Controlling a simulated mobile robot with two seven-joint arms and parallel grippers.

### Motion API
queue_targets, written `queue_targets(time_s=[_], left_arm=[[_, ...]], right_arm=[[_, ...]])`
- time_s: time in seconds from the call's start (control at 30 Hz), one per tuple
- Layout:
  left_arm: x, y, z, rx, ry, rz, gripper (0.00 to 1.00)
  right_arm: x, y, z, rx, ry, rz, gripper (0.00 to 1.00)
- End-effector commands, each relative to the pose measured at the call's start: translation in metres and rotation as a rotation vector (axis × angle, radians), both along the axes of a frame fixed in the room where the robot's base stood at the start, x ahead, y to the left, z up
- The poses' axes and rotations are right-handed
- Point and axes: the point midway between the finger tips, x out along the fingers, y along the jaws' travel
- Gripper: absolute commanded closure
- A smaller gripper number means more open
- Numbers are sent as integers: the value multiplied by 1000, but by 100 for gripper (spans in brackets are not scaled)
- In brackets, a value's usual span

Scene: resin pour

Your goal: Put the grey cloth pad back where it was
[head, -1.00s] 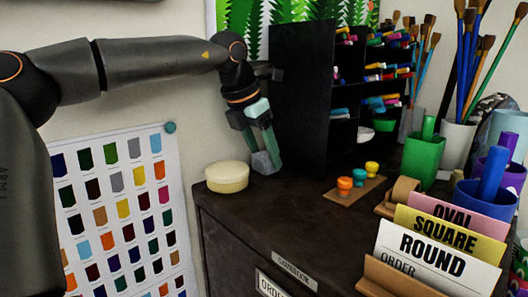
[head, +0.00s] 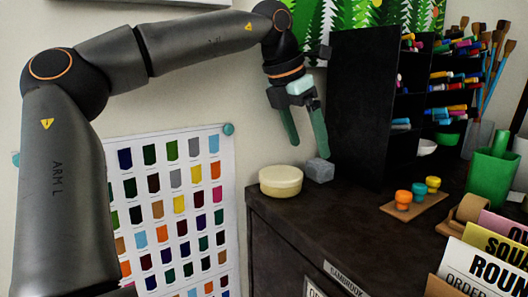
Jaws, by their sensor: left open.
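The grey cloth pad (head: 319,170) is a small grey block on the dark cabinet top, just behind and right of a round cream tin. My left gripper (head: 306,140) is above the pad and a little to its left, with its green fingers spread and empty. The fingertips are apart from the pad. My right gripper is not in view.
The round cream tin (head: 281,180) stands at the cabinet's left corner. A black marker rack (head: 360,110) rises right of the pad. A wooden strip with coloured pegs (head: 413,204) and a green cup (head: 490,175) stand farther right. The dark cabinet top (head: 345,205) is bare in front of the pad.

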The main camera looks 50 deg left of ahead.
Motion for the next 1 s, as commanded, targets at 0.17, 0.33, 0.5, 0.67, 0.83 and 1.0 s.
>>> queue_targets(time_s=[0.17,0.33,0.5,0.67,0.83,1.0], left_arm=[[-33,3,-3,-1,-5,0,6],[-63,5,-3,0,-5,0,6],[-87,8,-3,0,-4,0,6],[-99,9,-3,0,-1,0,6],[-103,9,-2,0,1,1,6],[-103,9,-2,0,1,1,6]], right_arm=[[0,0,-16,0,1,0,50],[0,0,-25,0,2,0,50],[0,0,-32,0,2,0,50],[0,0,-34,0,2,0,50],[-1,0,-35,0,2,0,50],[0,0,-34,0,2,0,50]])
